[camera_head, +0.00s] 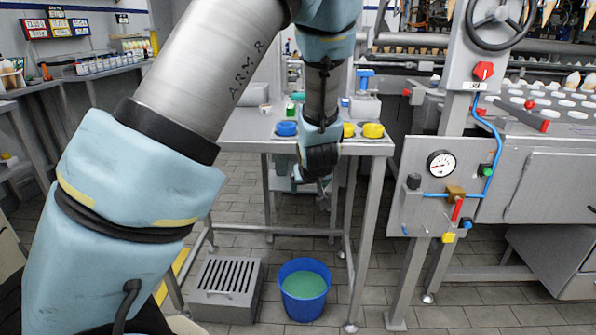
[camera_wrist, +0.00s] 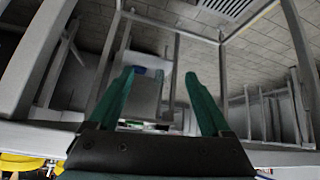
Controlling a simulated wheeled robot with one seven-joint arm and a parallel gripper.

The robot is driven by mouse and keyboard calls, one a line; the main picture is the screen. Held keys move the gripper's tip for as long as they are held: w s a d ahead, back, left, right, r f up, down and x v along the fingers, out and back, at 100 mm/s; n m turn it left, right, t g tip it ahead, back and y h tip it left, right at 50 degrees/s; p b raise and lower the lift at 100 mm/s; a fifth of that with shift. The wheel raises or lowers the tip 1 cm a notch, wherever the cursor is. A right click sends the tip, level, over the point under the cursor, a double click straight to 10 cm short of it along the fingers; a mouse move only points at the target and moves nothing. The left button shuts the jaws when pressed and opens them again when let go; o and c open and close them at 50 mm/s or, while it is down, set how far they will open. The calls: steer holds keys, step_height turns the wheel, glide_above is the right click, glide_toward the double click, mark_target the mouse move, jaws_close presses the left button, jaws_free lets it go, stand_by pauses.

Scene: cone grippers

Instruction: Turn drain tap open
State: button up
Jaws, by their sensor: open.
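A small brass valve (camera_head: 455,192) with a red lever (camera_head: 457,210) sits on the grey panel at the right in the head view; it looks like the drain tap. The lever hangs down, slightly tilted. My gripper (camera_head: 312,178) is well to the left of it, in front of the steel table. In the wrist view my gripper (camera_wrist: 160,74) shows two green fingers spread apart with nothing held between them. The tap does not show in the wrist view.
A pressure gauge (camera_head: 441,163) and a blue hose (camera_head: 487,190) are on the panel near the valve. A blue bucket (camera_head: 304,312) with green contents and a slotted grey box (camera_head: 226,302) stand on the floor. The steel table (camera_head: 250,128) holds blue and yellow tubs.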

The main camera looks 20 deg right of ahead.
steer(key=shift+a+r+g+p, duration=0.4)
steer(key=shift+a+r+p, duration=0.25)
steer(key=shift+a+r, duration=0.7)
steer(key=shift+a+f, duration=0.15)
steer(key=s+a+r+g+p, duration=0.1)
steer(key=s+a+r, duration=0.3)
steer(key=a, duration=0.5)
steer(key=s+a+r+g+y+p, duration=0.1)
steer(key=s+a+r+g+p, duration=0.1)
steer(key=a, duration=0.7)
steer(key=s+a+r+g+p, duration=0.2)
steer(key=s+a+r+p, duration=0.2)
steer(key=a, duration=0.6)
step_height(320, 180, up, 3)
steer(key=shift+s+r+n+y, duration=0.15)
steer(key=shift+s+n+y, duration=0.2)
steer(key=shift+s, duration=0.9)
steer(key=shift+c, duration=0.3)
